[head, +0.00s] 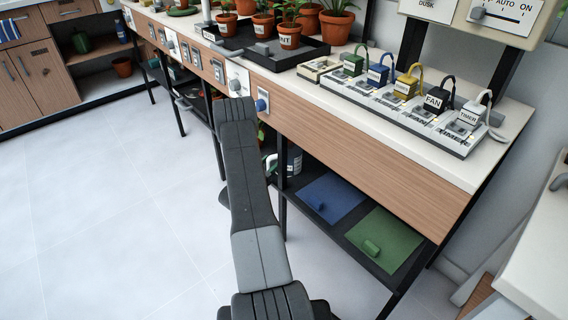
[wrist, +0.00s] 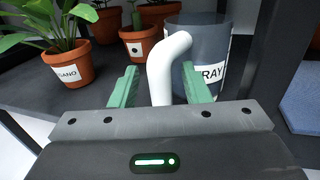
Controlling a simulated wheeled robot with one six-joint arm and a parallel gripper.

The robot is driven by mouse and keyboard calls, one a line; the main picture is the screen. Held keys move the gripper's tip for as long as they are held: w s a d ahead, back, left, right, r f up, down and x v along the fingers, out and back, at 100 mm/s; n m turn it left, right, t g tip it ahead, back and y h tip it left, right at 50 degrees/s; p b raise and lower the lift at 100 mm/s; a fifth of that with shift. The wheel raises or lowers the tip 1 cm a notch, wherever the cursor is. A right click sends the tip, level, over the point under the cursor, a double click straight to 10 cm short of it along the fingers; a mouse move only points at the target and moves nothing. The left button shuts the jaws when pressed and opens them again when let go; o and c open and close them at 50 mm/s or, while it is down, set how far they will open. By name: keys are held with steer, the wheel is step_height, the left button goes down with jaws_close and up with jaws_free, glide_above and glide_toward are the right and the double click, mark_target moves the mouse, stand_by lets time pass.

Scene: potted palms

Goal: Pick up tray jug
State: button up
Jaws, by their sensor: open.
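The tray jug (wrist: 205,42) stands upright on the dark lower shelf in the wrist view. It has a dark, see-through body, a white label reading "RAY" in its visible part, and a thick white curved handle (wrist: 165,62). My gripper (wrist: 160,76) is open, with one green finger on each side of the handle. I cannot tell whether either finger touches it. The right finger overlaps the jug's body in the picture. In the head view, part of the jug (head: 295,162) shows below the counter, and my gripper is hidden.
Potted plants, one in a labelled terracotta pot (wrist: 68,68), stand left of and behind the jug. A dark shelf post (wrist: 251,60) rises at its right. Blue (head: 335,196) and green (head: 385,240) mats lie further right on the shelf. The counter (head: 400,150) overhangs it.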

jaws_close()
steer(key=shift+r, duration=0.1)
step_height(320, 180, up, 10)
steer(key=p, duration=0.3)
